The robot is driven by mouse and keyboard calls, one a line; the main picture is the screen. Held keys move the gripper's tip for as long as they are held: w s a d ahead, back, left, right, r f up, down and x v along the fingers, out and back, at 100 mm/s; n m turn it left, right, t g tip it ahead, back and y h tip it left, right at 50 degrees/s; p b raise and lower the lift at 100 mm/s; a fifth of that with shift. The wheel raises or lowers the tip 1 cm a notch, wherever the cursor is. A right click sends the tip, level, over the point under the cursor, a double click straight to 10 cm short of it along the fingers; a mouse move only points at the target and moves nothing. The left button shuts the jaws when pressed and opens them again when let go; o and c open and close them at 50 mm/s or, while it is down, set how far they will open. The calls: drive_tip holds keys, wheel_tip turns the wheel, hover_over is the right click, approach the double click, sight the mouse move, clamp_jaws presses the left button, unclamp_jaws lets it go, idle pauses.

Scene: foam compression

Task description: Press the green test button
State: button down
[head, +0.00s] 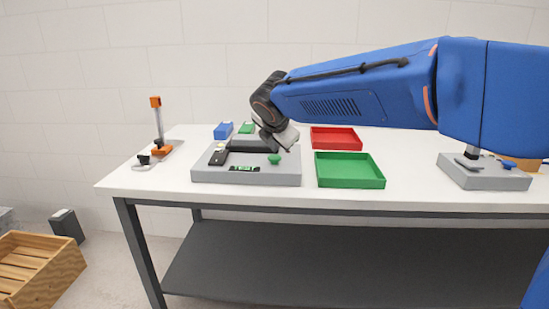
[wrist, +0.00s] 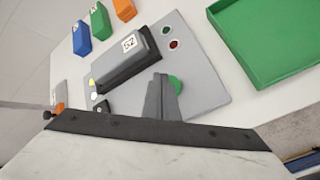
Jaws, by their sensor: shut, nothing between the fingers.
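The green test button (head: 274,159) is a round green knob at the front right of the grey test device (head: 210,176). In the wrist view the button (wrist: 176,84) shows just right of my gripper's fingers, partly covered by them. My gripper (head: 272,143) is above the device, its fingers hard to make out in the head view. In the wrist view my gripper (wrist: 160,80) is shut and empty, its tips beside the button in the picture. I cannot tell whether they touch it. A dark block with a white label (wrist: 118,62) lies on the device.
A green tray (head: 350,182) stands right of the device, with a red tray (head: 335,145) behind. Blue (wrist: 81,38), green (wrist: 101,20) and orange (wrist: 124,9) blocks lie behind the device. A stand with an orange top (head: 157,120) is at left.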

sight(275, 158)
drive_tip(key=shift+r, duration=2.5)
drive_tip(key=shift+d, duration=0.1)
drive_tip(key=s+d+f+m+g+h, duration=0.1)
drive_tip(key=s+d+f+m, duration=0.3)
drive_tip(key=s+d+m, duration=0.5)
drive_tip(key=s+d+f+m+g, duration=0.1)
drive_tip(key=s+d+f+m, duration=0.4)
drive_tip(key=d, duration=0.8)
drive_tip(key=s+d+f+m, duration=0.3)
drive_tip(key=s+f+m, duration=0.1)
drive_tip(key=s, duration=0.4)
drive_tip(key=s+d+f+m+g, duration=0.1)
drive_tip(key=s+d+f+m, duration=0.3)
drive_tip(key=s, duration=0.4)
drive_tip(key=s+d+f+m+g, duration=0.1)
drive_tip(key=s+d+f+m, duration=0.2)
drive_tip(key=s+f+m, duration=0.2)
drive_tip(key=s, duration=0.3)
drive_tip(key=shift+s+d+f+m, duration=0.15)
drive_tip(key=shift+s+f+m, duration=0.05)
drive_tip(key=shift+m, duration=0.2)
